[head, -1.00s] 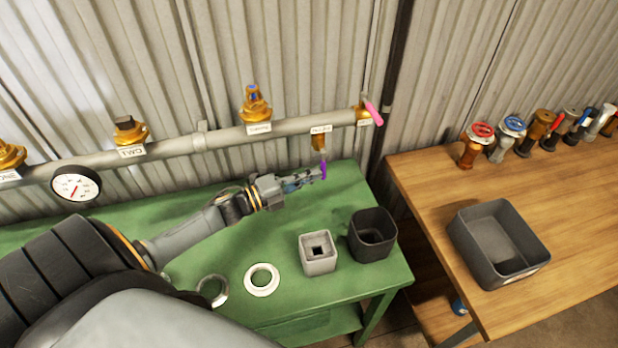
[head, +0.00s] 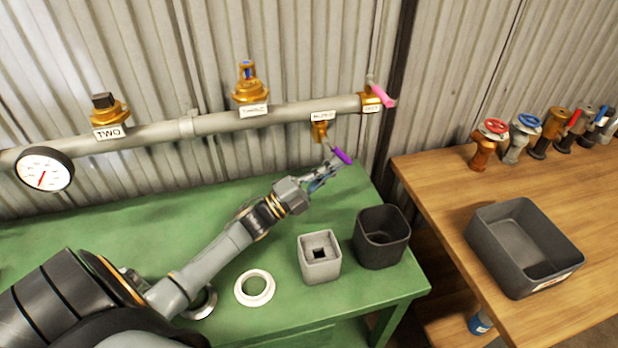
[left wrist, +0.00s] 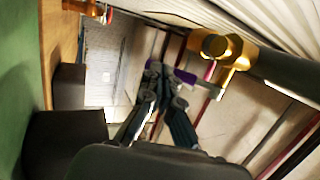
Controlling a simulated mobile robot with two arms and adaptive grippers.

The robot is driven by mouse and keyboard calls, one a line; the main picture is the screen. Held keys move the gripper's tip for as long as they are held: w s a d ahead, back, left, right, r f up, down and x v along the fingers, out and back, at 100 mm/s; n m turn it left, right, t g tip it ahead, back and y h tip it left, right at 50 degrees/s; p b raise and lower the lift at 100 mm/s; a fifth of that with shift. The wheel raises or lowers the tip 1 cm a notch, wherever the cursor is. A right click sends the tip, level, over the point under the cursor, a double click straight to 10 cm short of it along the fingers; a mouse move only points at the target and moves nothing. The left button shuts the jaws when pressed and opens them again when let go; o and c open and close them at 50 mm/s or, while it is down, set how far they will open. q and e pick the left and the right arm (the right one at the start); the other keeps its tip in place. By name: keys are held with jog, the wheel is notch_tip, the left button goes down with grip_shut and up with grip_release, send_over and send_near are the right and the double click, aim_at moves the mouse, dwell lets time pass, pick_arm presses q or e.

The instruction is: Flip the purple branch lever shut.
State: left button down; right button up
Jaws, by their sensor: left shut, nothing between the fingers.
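The purple branch lever (head: 342,156) sits on a brass branch valve (head: 320,130) below the grey pipe, near its right end. It slants down to the right. My left gripper (head: 328,168) is shut and empty, with its tips close beside the lever, on its lower left. In the left wrist view the shut fingertips (left wrist: 157,70) are just left of the purple lever (left wrist: 185,76); I cannot tell whether they touch. The brass valve (left wrist: 228,60) shows right of the lever. My right gripper is not in view.
The pipe (head: 210,124) also carries a pink lever (head: 381,95), a gauge (head: 44,169) and brass valves. A wooden table (head: 440,180) with a tray (head: 525,245) stands right.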

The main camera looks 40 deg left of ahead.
pick_arm(q)
jog(key=x, duration=0.3)
jog(key=shift+d+r+b, duration=0.1)
jog(key=shift+d+b, duration=0.2)
jog(key=shift+w+d+r, duration=0.55)
jog(key=shift+r, duration=0.2)
jog(key=shift+w+d+r, duration=0.2)
jog(key=shift+w+r, duration=0.05)
jog(key=shift+r, duration=0.4)
send_near(351, 162)
jog(key=r, duration=0.1)
jog(key=s+r, duration=0.1)
jog(key=shift+s+a+r, duration=0.1)
jog(key=shift+a+r, duration=0.15)
jog(key=shift+r, duration=0.05)
